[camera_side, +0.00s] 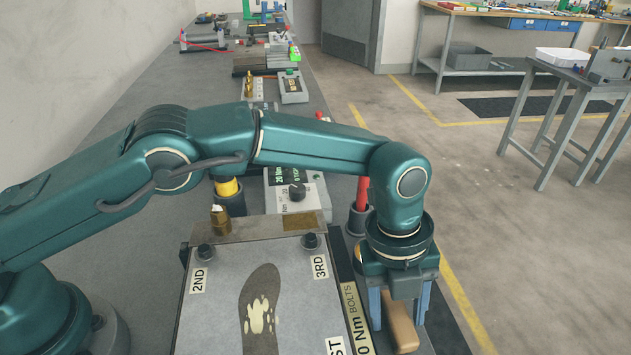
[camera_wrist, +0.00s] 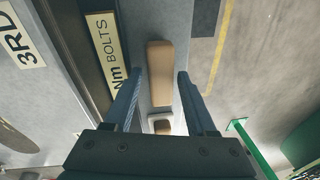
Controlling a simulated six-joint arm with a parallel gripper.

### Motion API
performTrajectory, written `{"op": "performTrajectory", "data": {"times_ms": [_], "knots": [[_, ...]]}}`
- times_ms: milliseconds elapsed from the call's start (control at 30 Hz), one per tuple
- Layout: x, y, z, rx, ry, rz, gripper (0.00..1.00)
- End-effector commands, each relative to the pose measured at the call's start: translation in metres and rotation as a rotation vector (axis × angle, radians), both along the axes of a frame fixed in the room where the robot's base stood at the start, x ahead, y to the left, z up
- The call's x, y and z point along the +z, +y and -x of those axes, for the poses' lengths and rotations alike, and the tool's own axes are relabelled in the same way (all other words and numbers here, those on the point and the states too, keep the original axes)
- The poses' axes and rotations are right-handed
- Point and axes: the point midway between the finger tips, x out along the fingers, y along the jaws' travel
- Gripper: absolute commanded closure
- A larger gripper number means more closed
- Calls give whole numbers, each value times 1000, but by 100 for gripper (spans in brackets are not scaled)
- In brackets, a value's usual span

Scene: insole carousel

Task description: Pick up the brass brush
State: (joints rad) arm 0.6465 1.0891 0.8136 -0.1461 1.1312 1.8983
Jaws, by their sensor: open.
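The brass brush shows as a tan wooden block, its handle (camera_side: 400,322), on the bench's right edge, below my gripper (camera_side: 398,308) in the side view. In the wrist view the tan handle (camera_wrist: 159,75) runs lengthwise between the two fingers of my gripper (camera_wrist: 162,75). The fingers stand apart, one on each side, with a visible gap to the handle. Whether they are level with the handle or above it I cannot tell. A brown and white part shows lower between the fingers in the wrist view. No bristles are clearly visible.
A grey plate (camera_side: 205,330) with a dark insole shape (camera_side: 260,310) and black knobs lies left of my gripper. A "Nm BOLTS" label (camera_wrist: 107,50) runs beside the brush. A red-handled tool (camera_side: 362,193) stands in a holder behind. Floor lies beyond the bench's right edge.

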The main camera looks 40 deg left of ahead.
Motion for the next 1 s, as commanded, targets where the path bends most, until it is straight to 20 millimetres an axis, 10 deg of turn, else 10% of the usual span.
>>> {"op": "performTrajectory", "data": {"times_ms": [133,300,1000], "knots": [[0,0,0,0,0,0,43],[0,0,0,0,1,-1,100],[27,0,-1,1,-2,1,100]]}}
